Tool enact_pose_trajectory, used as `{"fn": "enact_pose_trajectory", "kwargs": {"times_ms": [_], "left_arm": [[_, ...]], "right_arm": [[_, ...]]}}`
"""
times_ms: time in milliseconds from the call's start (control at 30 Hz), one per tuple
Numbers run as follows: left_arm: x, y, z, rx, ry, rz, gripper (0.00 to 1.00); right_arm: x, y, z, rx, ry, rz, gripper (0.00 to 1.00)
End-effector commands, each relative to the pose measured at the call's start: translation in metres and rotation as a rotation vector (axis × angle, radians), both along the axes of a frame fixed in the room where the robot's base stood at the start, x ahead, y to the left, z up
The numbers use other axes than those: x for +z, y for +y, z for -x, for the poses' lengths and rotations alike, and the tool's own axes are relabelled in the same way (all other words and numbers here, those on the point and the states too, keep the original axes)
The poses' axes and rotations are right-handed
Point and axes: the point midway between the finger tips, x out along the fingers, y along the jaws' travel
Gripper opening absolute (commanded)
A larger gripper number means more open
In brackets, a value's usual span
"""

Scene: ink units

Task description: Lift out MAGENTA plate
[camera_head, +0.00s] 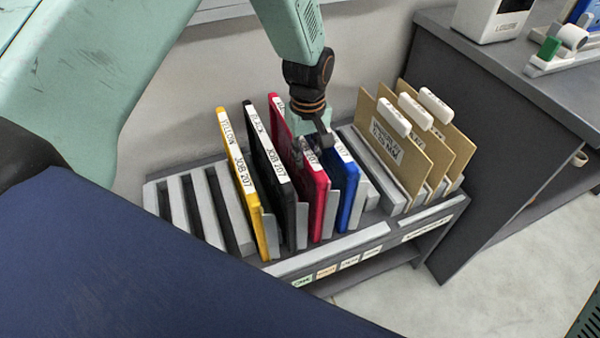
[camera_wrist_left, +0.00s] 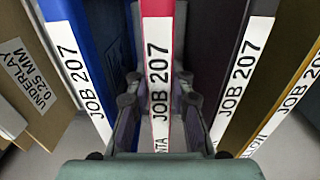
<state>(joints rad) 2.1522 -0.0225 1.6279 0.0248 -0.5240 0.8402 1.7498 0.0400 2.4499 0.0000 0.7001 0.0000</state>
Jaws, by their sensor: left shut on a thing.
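The magenta plate (camera_head: 319,202) stands upright in a slot of the grey rack, between the black plate (camera_head: 278,200) and the blue plate (camera_head: 346,196). Its white spine label reads JOB 207. My left gripper (camera_head: 312,150) is at its top edge, shut on it from above. In the left wrist view the magenta plate (camera_wrist_left: 158,25) runs between the two fingers, black plate on the right, blue plate on the left. The plate's lower edge is hidden in the rack. My right gripper is not in view.
A yellow plate (camera_head: 241,175) stands left of the black one. Empty slots of the rack (camera_head: 205,205) lie further left. Tan tabbed boards (camera_head: 415,165) stand at the rack's right. A dark cabinet (camera_head: 500,130) is beyond them.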

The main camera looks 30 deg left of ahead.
Motion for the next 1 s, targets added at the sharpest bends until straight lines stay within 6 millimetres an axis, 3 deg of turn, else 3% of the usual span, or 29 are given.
{"fn": "enact_pose_trajectory", "kwargs": {"times_ms": [1000], "left_arm": [[0.107,0.0,0.0,0.0,-0.001,-0.001,0.0]], "right_arm": [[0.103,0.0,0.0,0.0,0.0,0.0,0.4]]}}
